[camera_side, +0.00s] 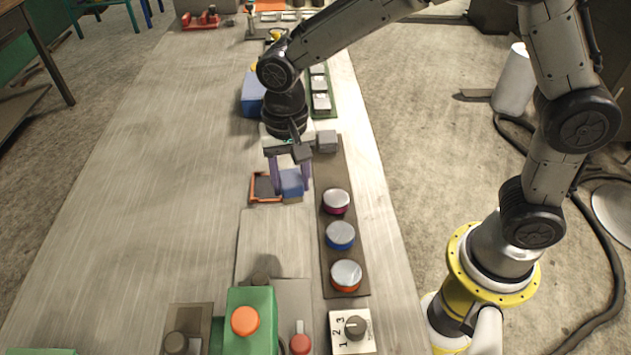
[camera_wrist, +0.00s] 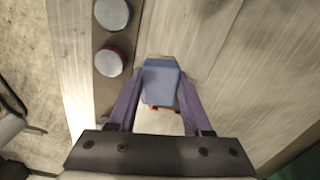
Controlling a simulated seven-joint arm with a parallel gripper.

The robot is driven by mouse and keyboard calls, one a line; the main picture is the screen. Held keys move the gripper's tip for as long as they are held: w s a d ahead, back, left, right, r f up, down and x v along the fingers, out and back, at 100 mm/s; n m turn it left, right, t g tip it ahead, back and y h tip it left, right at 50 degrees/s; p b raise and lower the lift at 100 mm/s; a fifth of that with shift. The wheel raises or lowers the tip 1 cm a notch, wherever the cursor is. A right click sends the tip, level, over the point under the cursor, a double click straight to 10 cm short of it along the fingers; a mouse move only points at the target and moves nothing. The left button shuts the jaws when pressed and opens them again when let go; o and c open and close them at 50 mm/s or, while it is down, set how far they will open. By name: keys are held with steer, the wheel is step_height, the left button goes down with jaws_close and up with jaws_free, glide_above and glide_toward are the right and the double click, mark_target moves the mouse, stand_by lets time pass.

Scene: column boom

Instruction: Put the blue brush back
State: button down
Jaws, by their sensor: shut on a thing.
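The blue brush (camera_side: 291,183) is a blue block with a paler strip along its underside. My gripper (camera_side: 291,178) is shut on it, one purple finger on each side. The brush also shows between the fingers in the wrist view (camera_wrist: 160,82). A small dark tray with an orange rim (camera_side: 253,188) lies on the table just left of the brush, partly hidden behind the brush and fingers. I cannot tell whether the brush touches the table.
Right of the brush, a dark strip holds a magenta-rimmed button (camera_side: 336,201), a blue one (camera_side: 340,235) and an orange one (camera_side: 346,275). A larger blue block (camera_side: 253,93) stands behind. A green box with an orange button (camera_side: 250,320) stands in front. The table's left side is clear.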

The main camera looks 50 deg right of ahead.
steer(key=s+d+r+m, duration=0.1)
steer(key=s+d+r, duration=0.2)
steer(key=s+d, duration=0.35)
steer(key=s+d+r+m, duration=0.15)
steer(key=s+d, duration=0.25)
steer(key=d, duration=0.5)
steer(key=shift+n, duration=0.35)
steer(key=w+f, duration=0.3)
steer(key=w, duration=0.1)
steer(key=w+f, duration=0.3)
steer(key=w, duration=0.2)
steer(key=w+f, duration=0.3)
steer(key=w, duration=0.1)
steer(key=shift+w+d, duration=0.1)
steer(key=shift+w, duration=0.25)
steer(key=shift+f, duration=1.5)
steer(key=shift+f, duration=0.15)
steer(key=shift+c, duration=1.7)
jaws_free()
